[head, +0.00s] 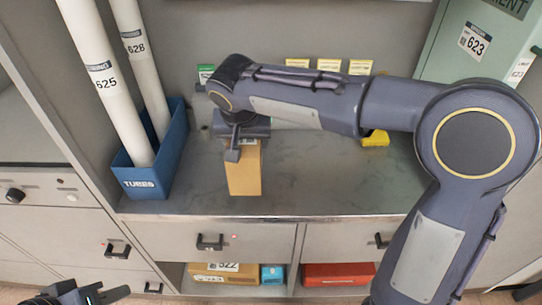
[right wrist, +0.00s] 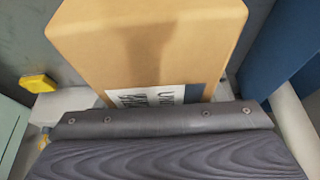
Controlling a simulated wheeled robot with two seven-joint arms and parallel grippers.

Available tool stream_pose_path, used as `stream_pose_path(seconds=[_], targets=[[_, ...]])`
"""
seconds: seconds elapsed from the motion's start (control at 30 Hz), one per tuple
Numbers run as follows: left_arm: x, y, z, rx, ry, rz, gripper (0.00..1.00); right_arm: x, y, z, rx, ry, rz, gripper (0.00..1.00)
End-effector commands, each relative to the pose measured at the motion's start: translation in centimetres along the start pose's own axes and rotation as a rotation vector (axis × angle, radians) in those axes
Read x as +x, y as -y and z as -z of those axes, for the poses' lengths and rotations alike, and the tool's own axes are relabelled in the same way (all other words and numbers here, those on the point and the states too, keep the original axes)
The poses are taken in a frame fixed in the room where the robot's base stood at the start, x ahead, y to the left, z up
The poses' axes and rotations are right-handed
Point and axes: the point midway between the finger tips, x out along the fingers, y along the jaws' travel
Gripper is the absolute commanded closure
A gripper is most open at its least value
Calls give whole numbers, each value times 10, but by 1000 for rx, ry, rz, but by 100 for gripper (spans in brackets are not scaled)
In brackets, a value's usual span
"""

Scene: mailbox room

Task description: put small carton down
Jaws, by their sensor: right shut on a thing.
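The small carton (head: 244,172) is a tan box with a white label, upright over the grey counter (head: 310,190) near its front edge. My right gripper (head: 238,142) reaches in from the right and is shut on the carton's upper part. I cannot tell whether the carton's base touches the counter. In the right wrist view the carton (right wrist: 145,45) fills the top middle, with its printed label against the gripper (right wrist: 165,120). My left gripper (head: 95,294) shows only partly at the bottom left corner, away from the carton; its jaw opening is unclear.
A blue tubes bin (head: 150,184) with two long white tubes stands left of the carton. A yellow object (head: 375,138) lies on the counter behind my right arm. A green box (head: 470,50) is at the back right. Drawers and a lower shelf with boxes (head: 225,272) are below the counter.

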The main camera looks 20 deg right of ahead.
Motion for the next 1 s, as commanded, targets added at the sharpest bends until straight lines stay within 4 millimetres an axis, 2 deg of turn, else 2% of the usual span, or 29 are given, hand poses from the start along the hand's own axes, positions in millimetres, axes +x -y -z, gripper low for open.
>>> stream_pose_path(seconds=[0.07, 0.2, 0.3, 0.57, 0.73, 1.0], targets=[[-1, 0, 0, 0, 0, 0, 71, 15, -16, 9, 5, 1, -2, 70], [1, 0, 0, 0, 0, 0, 71, 45, -30, 11, 2, 2, -1, 70], [1, 1, -1, 0, 0, 0, 71, 58, -37, 13, 0, 0, 0, 70], [2, 1, -1, 0, 0, 0, 71, 80, -48, 15, 1, 1, -1, 70], [4, 2, -2, 0, 0, 0, 71, 102, -46, 5, -3, 0, 1, 70], [4, 2, -2, 0, 0, 0, 71, 105, -46, 4, -1, -2, 2, 70]])
